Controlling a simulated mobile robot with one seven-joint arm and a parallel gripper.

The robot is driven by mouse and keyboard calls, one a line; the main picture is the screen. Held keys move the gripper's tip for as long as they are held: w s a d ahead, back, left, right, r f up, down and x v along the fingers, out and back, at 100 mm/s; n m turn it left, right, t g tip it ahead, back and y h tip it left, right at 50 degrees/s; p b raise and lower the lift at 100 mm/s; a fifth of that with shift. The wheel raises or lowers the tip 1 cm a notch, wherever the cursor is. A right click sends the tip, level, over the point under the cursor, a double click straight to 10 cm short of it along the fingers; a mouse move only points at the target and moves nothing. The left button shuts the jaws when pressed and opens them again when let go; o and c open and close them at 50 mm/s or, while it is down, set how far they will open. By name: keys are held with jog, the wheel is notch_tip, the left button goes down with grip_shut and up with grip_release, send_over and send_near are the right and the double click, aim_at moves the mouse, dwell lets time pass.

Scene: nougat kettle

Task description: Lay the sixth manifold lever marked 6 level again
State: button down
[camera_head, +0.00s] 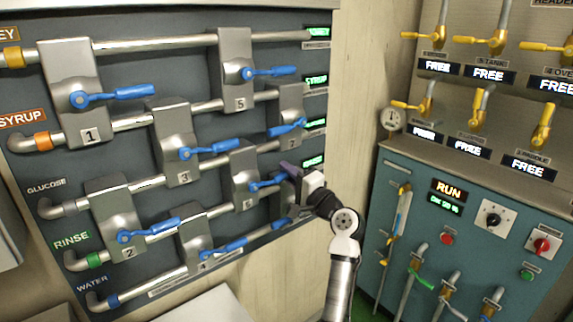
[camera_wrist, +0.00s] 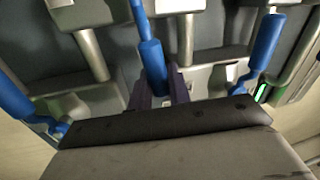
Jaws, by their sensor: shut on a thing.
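The sixth manifold lever (camera_head: 264,184) is a blue handle on the grey block marked 6 (camera_head: 243,165), in the lower right of the manifold panel. It points right, nearly level, with its free end slightly raised. My gripper (camera_head: 286,172) is at that free end, with its dark fingers partly hiding the tip. In the wrist view a blue handle (camera_wrist: 151,62) runs down between the two dark fingers of my gripper (camera_wrist: 160,90), which is shut on it. The wrist view shows no number, but the head view places the gripper at lever 6.
Lever 7 (camera_head: 284,133) is just above my gripper. Lever 4 (camera_head: 225,249) is below. Another grey block (camera_head: 283,203) is close beneath the gripper. Other blue handles flank mine in the wrist view, left (camera_wrist: 16,100) and right (camera_wrist: 264,45). A teal control cabinet (camera_head: 470,230) stands right.

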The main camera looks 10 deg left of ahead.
jog(key=shift+f+m, duration=0.7)
jog(key=shift+m, duration=0.2)
jog(key=shift+f, duration=0.1)
jog(key=c, duration=1.4)
grip_release()
jog(key=shift+o, duration=0.2)
jog(key=b+v, duration=0.3)
jog(key=v, duration=1.1)
jog(key=shift+b, duration=0.35)
jog(key=shift+a, duration=0.1)
